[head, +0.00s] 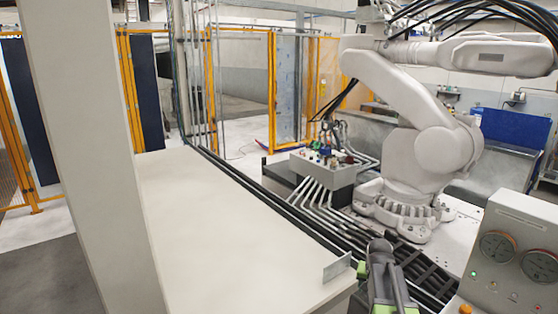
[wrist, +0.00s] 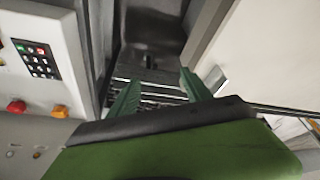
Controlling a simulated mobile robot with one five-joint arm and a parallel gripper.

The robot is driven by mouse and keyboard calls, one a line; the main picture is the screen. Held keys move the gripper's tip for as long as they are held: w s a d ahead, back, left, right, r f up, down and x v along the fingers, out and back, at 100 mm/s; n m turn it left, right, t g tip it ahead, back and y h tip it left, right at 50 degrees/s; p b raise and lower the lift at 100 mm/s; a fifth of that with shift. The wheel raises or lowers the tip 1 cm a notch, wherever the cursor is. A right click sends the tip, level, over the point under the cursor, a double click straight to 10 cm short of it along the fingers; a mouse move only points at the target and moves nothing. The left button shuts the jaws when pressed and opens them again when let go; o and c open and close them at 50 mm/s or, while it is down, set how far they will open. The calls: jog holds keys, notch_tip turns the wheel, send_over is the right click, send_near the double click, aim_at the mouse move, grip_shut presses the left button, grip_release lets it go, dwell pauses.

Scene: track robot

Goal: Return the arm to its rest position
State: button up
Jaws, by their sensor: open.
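My gripper (wrist: 160,79) shows in the wrist view with its two green fingers spread apart. Nothing is between the fingers, so it is open and empty. Behind the fingertips are dark and striped surfaces, apparently cables or slats below. In the head view, a grey and green part of my arm (head: 384,280) stands at the bottom, right of the pale table's near corner. The fingertips cannot be made out clearly there.
The pale table (head: 225,225) is bare except for a small metal bracket (head: 337,267) near its corner. A gauge panel (head: 510,255) stands close at right. A large white industrial robot (head: 420,150) stands behind. In the wrist view, a keypad panel (wrist: 65,75) is at left.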

jog(key=s+a+f+n+g+y+b, duration=0.1)
jog(key=s+a+f+b, duration=0.15)
jog(key=a, duration=0.45)
jog(key=s+a+f+n+b, duration=0.1)
jog(key=s+a+f+n, duration=0.15)
jog(key=a, duration=0.45)
jog(key=s+a+f+n+g, duration=0.1)
jog(key=s+a+n+g, duration=0.1)
jog(key=s+a, duration=0.4)
jog(key=s, duration=0.3)
jog(key=shift+a+f+y, duration=0.3)
jog(key=shift+a+y, duration=0.05)
jog(key=shift+y, duration=0.05)
jog(key=shift+s, duration=0.1)
jog(key=shift+n, duration=0.25)
